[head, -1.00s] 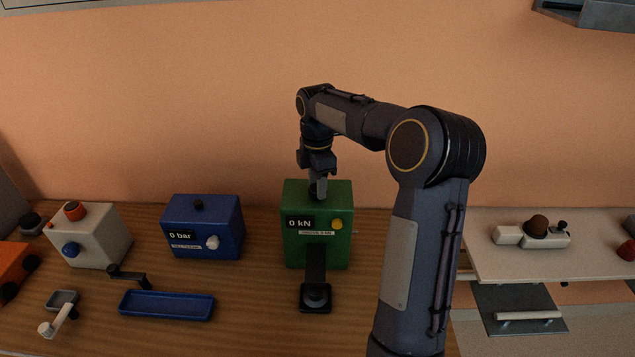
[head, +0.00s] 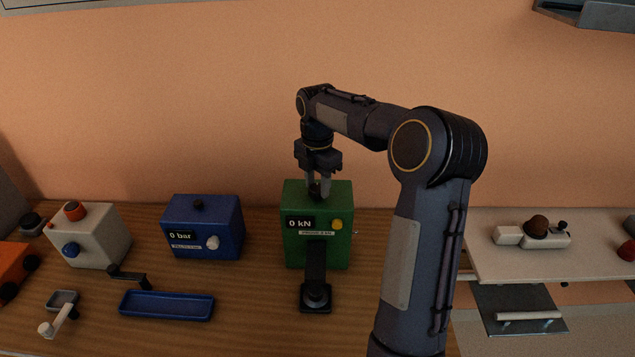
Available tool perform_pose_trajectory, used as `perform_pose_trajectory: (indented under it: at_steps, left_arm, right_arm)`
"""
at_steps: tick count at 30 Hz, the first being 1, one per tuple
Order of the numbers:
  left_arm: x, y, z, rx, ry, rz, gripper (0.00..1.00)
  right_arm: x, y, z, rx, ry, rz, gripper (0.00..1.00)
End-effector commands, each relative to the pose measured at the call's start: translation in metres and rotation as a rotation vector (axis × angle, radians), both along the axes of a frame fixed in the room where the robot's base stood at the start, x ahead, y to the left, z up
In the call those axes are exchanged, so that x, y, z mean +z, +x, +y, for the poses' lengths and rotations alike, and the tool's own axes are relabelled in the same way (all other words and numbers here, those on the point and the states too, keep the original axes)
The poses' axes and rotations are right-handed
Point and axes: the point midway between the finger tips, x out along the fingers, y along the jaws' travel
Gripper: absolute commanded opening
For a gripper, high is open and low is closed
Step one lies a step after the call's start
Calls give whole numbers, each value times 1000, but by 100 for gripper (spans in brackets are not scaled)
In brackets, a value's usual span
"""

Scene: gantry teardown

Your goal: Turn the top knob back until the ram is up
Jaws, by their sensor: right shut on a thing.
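The green press box (head: 339,197) stands on the wooden bench in the middle of the head view. Its display (head: 299,223) reads 0 kN, and a yellow button (head: 337,225) sits beside it. A dark ram column (head: 316,262) runs down the front to a black base (head: 315,297); any gap there is too small to tell. My right gripper (head: 318,190) points straight down at the box top, shut on the dark top knob (head: 314,190), which its fingers partly hide. My left gripper is out of the picture.
A blue box (head: 225,215) reading 0 bar and a white box (head: 103,240) with knobs stand to the left. A pale shelf (head: 500,268) with parts is at right.

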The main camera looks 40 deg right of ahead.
Motion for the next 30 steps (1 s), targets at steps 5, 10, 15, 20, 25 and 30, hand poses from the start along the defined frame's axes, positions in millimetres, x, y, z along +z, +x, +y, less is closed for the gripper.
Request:
perform_pose_trajectory:
  at_steps: [5,10,15,20,25,30]
  left_arm:
    - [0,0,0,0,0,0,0]
    - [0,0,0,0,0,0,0]
    - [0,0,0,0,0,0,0]
    - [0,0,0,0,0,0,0]
    - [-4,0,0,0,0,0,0]
    - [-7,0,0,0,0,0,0]
  right_arm:
    - [1,1,0,3,-2,-3,14]
    - [1,0,0,2,-1,-2,55]
    - [0,0,0,1,-1,-1,59]
    - [2,0,0,0,-1,-1,59]
    - [21,1,0,0,-2,-6,59]
    - [51,1,0,1,-1,-5,59]
